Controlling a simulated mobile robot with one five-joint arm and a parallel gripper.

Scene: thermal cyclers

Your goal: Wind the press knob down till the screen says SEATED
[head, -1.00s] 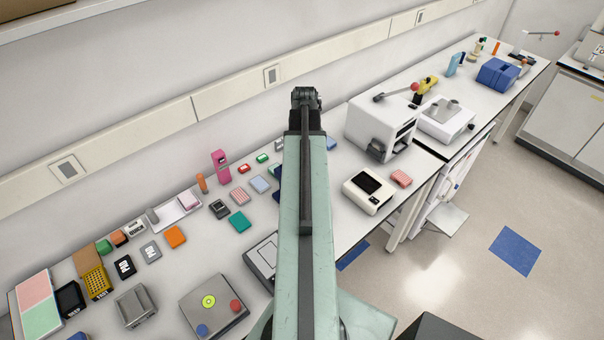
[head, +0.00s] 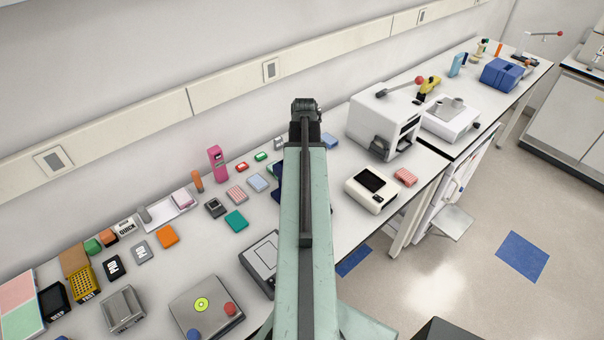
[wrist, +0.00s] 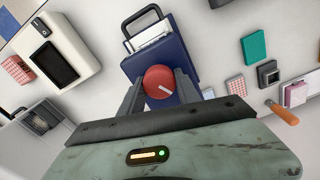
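The red round press knob (wrist: 160,82) with a white pointer line shows in the wrist view, on top of a dark blue press (wrist: 165,55) with a dark loop handle. My gripper (wrist: 160,88) has one finger on each side of the knob; its fingers are apart, and I see no clear contact. In the head view my arm hides the knob and most of the press. A cream box with a dark screen (head: 372,182) stands to the right; it also shows in the wrist view (wrist: 50,58). No writing on the screen is legible.
A white machine with a red-tipped lever (head: 385,122) stands behind the cream box. A red-and-white rack (head: 405,177) sits beside it. Several small blocks, an orange cylinder (head: 197,181) and a pink device (head: 216,162) crowd the bench to the left.

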